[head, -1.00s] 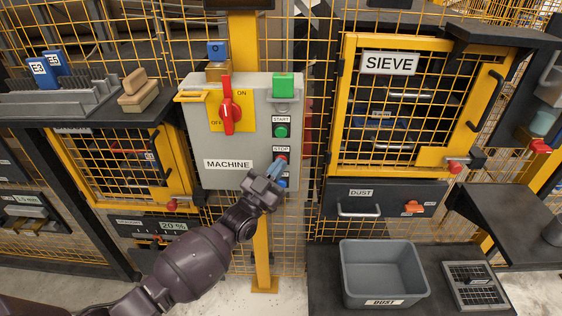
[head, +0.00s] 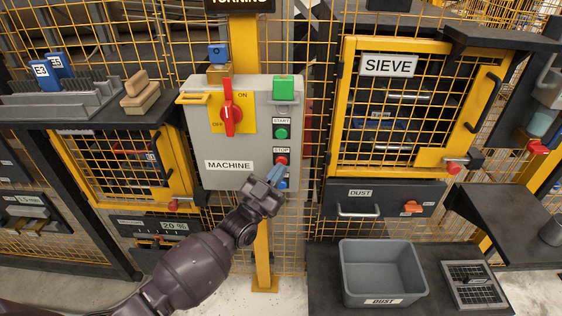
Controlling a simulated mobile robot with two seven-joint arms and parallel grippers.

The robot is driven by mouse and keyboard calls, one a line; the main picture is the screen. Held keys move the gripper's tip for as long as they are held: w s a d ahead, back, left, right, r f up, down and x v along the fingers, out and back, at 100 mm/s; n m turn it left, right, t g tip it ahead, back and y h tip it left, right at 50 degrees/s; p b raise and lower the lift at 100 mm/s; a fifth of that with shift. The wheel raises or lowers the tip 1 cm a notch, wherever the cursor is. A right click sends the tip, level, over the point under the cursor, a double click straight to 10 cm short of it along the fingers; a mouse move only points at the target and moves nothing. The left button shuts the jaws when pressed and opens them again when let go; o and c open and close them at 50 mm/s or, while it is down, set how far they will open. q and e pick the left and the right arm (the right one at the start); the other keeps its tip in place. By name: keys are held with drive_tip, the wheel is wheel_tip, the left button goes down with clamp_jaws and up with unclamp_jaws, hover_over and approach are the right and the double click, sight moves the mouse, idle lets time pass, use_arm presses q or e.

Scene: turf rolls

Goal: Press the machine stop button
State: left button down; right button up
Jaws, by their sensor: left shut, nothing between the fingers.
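The grey machine box (head: 240,133) hangs on a yellow post, with a MACHINE label. Its right side carries the red stop button (head: 281,160) under a STOP label and the green start button (head: 282,134) above. A blue button (head: 284,184) lies lower and is partly hidden. My left gripper (head: 276,173) is shut and empty; its bluish fingertips appear just below the stop button, over the panel. I cannot tell whether they touch it. My right gripper is not in view.
A red rotary switch (head: 231,113) on a yellow plate is on the box's left part. A green block (head: 283,87) sits at its top right. A sieve cabinet (head: 389,66) and a grey dust bin (head: 382,272) stand to the right. Shelves are at the left.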

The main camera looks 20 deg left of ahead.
use_arm(q)
drive_tip(key=shift+s, duration=0.1)
drive_tip(key=s+p, duration=0.1)
drive_tip(key=s, duration=0.1)
drive_tip(key=s+d+p, duration=0.1)
drive_tip(key=s, duration=0.1)
drive_tip(key=shift+s+d, duration=0.2)
drive_tip(key=shift+s, duration=0.1)
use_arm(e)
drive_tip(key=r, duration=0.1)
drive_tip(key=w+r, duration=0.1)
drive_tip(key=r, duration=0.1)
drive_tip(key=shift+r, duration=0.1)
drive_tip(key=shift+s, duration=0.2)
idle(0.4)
